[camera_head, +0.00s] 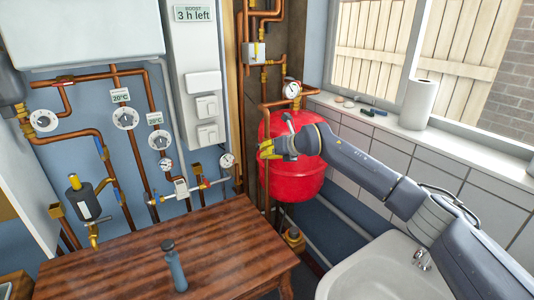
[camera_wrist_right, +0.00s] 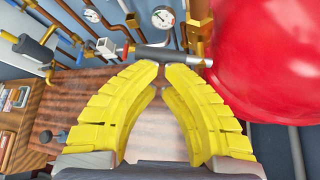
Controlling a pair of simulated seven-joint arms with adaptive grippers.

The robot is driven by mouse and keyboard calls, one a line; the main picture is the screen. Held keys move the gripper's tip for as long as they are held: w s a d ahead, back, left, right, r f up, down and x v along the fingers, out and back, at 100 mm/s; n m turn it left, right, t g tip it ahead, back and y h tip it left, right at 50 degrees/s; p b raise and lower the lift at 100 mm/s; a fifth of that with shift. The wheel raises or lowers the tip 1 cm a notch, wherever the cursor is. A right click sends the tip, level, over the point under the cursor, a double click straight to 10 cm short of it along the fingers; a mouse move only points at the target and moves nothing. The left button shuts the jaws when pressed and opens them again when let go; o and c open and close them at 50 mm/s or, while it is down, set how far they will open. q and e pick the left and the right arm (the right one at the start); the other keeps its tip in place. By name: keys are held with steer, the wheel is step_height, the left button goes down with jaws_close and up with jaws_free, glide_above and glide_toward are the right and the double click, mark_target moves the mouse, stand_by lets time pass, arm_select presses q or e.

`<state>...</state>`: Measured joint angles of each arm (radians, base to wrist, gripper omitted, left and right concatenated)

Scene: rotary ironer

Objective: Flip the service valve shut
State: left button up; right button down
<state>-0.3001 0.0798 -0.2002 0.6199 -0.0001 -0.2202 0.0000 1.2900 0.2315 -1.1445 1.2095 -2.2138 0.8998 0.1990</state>
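A horizontal pipe run with a small pale valve body (camera_head: 181,187) crosses low on the blue wall, just above the wooden table. I cannot tell for sure that this is the service valve. In the right wrist view the pale valve body (camera_wrist_right: 106,47) is left of my fingertips, and a grey pipe section (camera_wrist_right: 165,56) lies just beyond them. My right gripper (camera_wrist_right: 161,66) has its yellow fingertips nearly together with nothing seen between them. In the head view this right gripper (camera_head: 264,149) is in front of the red tank, apart from the pipe run. My left gripper is not in view.
The red tank (camera_head: 290,178) is close beside my right gripper. Copper pipes and gauges (camera_head: 125,118) cover the wall. A wooden table (camera_head: 225,235) carries a grey bottle (camera_head: 174,268). A white sink (camera_head: 375,272) is at lower right, below a windowsill with a paper roll (camera_head: 419,104).

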steer(key=shift+w+d, duration=0.15)
steer(key=shift+d, duration=0.1)
stand_by(0.7)
steer(key=shift+w+d, duration=0.35)
steer(key=shift+d, duration=0.1)
steer(key=v, duration=1.4)
steer(key=shift+w, duration=0.15)
steer(key=shift+d, duration=0.15)
